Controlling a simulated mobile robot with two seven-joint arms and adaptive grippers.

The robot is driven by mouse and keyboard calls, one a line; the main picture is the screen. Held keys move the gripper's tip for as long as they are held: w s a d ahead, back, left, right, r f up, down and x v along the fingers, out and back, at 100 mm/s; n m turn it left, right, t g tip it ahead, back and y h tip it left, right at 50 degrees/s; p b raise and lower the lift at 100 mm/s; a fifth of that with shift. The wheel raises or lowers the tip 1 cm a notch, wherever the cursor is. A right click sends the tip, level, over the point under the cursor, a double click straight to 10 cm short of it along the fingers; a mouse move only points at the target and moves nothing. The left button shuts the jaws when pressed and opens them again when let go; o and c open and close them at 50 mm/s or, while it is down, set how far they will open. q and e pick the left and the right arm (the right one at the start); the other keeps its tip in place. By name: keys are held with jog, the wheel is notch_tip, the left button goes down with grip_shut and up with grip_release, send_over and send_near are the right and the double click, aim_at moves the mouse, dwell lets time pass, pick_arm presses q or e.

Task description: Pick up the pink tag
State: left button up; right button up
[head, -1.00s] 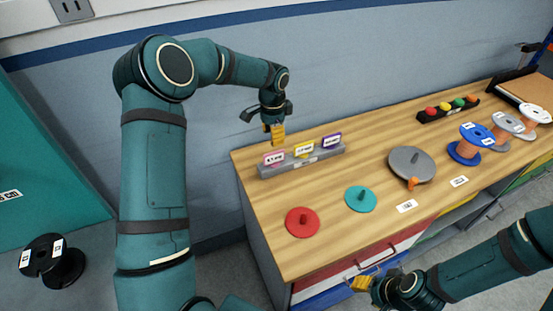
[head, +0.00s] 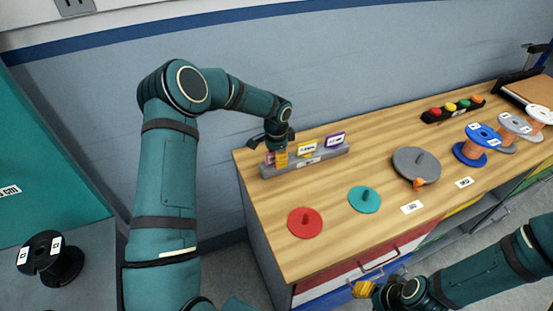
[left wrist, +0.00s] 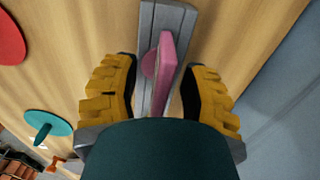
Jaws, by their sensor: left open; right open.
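The pink tag (left wrist: 167,62) stands upright in the grey holder (left wrist: 153,19) in the left wrist view. In the head view the pink tag (head: 269,158) is mostly hidden behind my left gripper (head: 281,157). In the left wrist view the open yellow fingers of my left gripper (left wrist: 159,95) are on either side of the tag, with a gap on both sides. My right gripper (head: 364,289) is open and empty, low in front of the bench drawers.
A red disc (head: 305,222), a teal disc (head: 365,199) and a grey disc (head: 416,165) lie on the wooden bench. Blue, grey and white spools stand further right.

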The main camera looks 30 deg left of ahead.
pick_arm(q)
grip_shut()
jog(key=shift+r, duration=0.1)
notch_tip(320, 180, up, 10)
jog(key=shift+p, duration=0.75)
